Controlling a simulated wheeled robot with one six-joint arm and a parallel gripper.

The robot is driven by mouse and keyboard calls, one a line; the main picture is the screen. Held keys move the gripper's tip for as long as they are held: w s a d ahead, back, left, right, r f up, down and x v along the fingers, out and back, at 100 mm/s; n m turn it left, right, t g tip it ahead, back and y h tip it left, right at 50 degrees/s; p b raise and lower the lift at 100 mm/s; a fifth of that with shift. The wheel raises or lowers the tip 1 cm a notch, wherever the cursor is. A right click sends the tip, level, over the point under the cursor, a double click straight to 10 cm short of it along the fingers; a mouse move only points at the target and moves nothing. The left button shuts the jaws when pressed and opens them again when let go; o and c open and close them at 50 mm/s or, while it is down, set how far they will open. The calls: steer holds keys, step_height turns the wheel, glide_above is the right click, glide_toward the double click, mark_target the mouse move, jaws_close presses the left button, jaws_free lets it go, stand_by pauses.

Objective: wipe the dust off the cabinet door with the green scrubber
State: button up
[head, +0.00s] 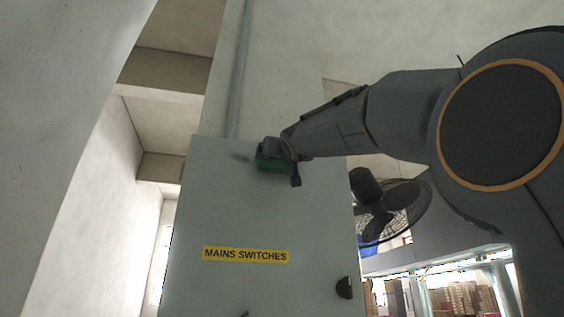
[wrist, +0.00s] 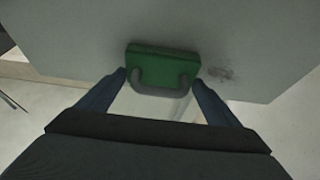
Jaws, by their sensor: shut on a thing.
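My gripper (wrist: 160,82) is shut on the green scrubber (wrist: 163,63), gripping its grey handle. In the head view the scrubber (head: 273,166) is at the upper part of the pale grey cabinet door (head: 225,200), close to its face; whether it touches is hard to tell. In the head view my gripper (head: 283,152) partly covers the scrubber. A dark dust smudge (wrist: 220,73) lies on the door just right of the scrubber in the wrist view. In the head view a faint dark patch (head: 241,157) shows left of the scrubber.
A yellow "MAINS SWITCHES" label (head: 246,255) is on the door below the scrubber. A black knob (head: 344,288) is at the door's lower right. A grey conduit (head: 239,75) rises above the cabinet. A black fan (head: 385,205) stands right of the cabinet, below my arm.

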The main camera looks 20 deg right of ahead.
steer(key=shift+a+b, duration=0.65)
steer(key=shift+a, duration=0.2)
steer(key=shift+w+a+f+b, duration=0.1)
steer(key=shift+a+f+b, duration=0.05)
steer(key=shift+a+b, duration=1.4)
steer(key=shift+a, duration=0.3)
steer(key=shift+a+b, duration=0.6)
steer(key=shift+a, duration=0.35)
steer(key=shift+w+a+b, duration=0.15)
steer(key=shift+a+b, duration=0.4)
steer(key=shift+a, duration=2.05)
steer(key=shift+a, duration=0.15)
steer(key=shift+a, duration=1.65)
